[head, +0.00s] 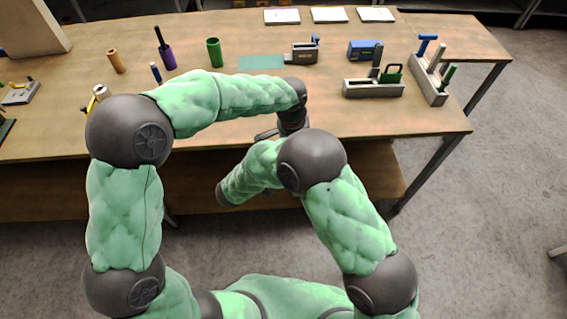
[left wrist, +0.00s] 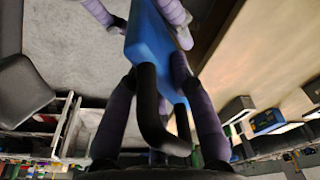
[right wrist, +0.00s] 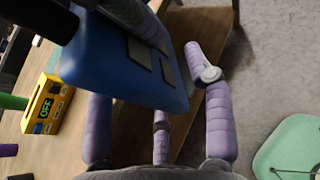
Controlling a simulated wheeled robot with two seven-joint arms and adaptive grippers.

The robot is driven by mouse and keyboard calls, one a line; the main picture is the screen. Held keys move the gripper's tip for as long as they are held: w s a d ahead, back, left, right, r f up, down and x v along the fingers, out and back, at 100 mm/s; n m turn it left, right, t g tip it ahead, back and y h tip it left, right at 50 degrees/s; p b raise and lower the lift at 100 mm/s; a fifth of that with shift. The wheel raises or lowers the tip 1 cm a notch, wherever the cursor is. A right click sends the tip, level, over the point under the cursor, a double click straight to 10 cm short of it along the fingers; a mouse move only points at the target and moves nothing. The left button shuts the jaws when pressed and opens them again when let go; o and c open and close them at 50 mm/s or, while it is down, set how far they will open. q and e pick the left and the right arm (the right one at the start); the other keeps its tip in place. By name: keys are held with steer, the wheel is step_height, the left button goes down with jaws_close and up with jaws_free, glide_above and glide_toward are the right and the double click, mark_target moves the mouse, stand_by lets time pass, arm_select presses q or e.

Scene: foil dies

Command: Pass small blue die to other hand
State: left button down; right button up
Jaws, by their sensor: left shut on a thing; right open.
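The small blue die (left wrist: 152,45) is a blue block with a bent black handle (left wrist: 150,110). In the left wrist view it lies between the purple fingers of my left gripper (left wrist: 156,78), which is shut on it. In the right wrist view the die (right wrist: 115,65) shows a flat blue face with dark inset patches. My right gripper (right wrist: 155,90) has its purple fingers spread around the near end of the die; I cannot tell whether they touch it. In the head view my arms hide the die and most of both grippers.
The wooden table (head: 70,125) lies beyond my arms. It carries a green cylinder (head: 214,52), a purple-based tool (head: 165,50), a blue device (head: 363,50) and grey holders (head: 373,88). A yellow box reading OFF (right wrist: 48,105) shows in the right wrist view. Open floor lies right.

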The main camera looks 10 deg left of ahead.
steer(key=shift+c, duration=0.3)
jaws_close()
arm_select(q)
steer(key=c, duration=1)
jaws_free()
steer(key=r, duration=0.4)
steer(key=s+r, duration=0.1)
steer(key=r, duration=0.3)
steer(key=a+r, duration=0.1)
steer(key=r, duration=0.3)
steer(key=shift+s, duration=0.2)
